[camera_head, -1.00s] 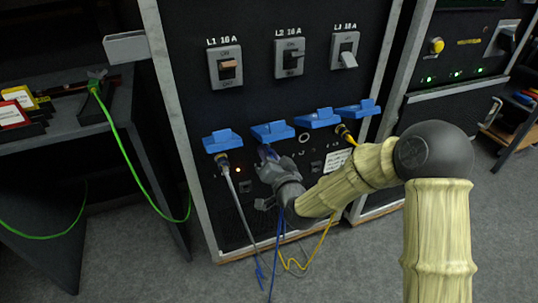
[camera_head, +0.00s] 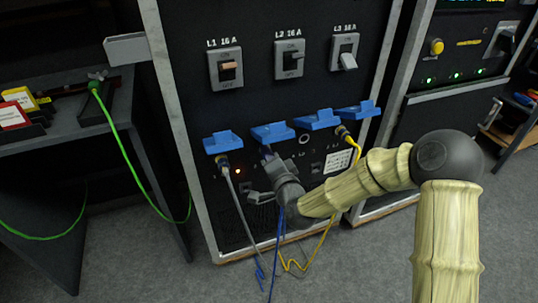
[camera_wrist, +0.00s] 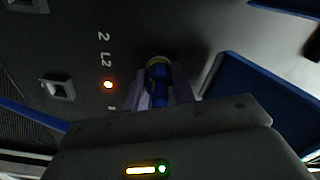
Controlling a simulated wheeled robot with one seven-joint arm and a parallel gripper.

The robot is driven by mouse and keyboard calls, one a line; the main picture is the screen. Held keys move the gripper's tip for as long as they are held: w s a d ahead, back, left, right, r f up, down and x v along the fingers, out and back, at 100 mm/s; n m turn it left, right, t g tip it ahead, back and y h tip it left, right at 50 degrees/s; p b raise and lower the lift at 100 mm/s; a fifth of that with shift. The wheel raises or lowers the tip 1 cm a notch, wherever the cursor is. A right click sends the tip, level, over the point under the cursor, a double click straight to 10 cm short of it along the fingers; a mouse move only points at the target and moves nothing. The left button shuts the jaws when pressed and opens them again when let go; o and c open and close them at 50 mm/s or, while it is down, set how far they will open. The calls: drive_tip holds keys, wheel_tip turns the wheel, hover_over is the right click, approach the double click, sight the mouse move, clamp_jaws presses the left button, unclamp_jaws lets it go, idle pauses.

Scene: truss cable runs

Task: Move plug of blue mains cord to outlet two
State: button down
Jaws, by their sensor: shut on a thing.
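My gripper (camera_head: 268,152) is at the second blue flap (camera_head: 272,133) from the left on the black panel. In the wrist view the fingers are shut on the blue plug (camera_wrist: 158,85), which points at a yellowish round socket rim (camera_wrist: 157,61). The label "2 L2" and a lit orange lamp (camera_wrist: 108,85) are beside it. The plug's front is at or in the socket; how deep it sits I cannot tell. The blue cord (camera_head: 281,225) hangs from below my gripper toward the floor.
A grey cord (camera_head: 238,205) is plugged in under the leftmost flap (camera_head: 222,142). A yellow cord (camera_head: 355,150) is plugged in at the right, near the rightmost flap (camera_head: 357,110). Three breaker switches sit above. A green cord (camera_head: 130,145) hangs from the left bench.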

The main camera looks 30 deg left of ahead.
drive_tip(key=c, duration=1.1)
unclamp_jaws()
drive_tip(key=shift+r, duration=0.15)
drive_tip(key=shift+f, duration=0.2)
drive_tip(key=shift+v, duration=2.5)
drive_tip(key=d+n+b, duration=0.1)
drive_tip(key=n+b, duration=0.1)
drive_tip(key=n, duration=0.1)
drive_tip(key=s+d+n+b, duration=0.1)
drive_tip(key=n+b, duration=0.1)
drive_tip(key=n, duration=0.2)
drive_tip(key=s+d+n+b, duration=0.1)
drive_tip(key=n+b, duration=0.1)
drive_tip(key=n, duration=0.2)
drive_tip(key=shift+s, duration=0.25)
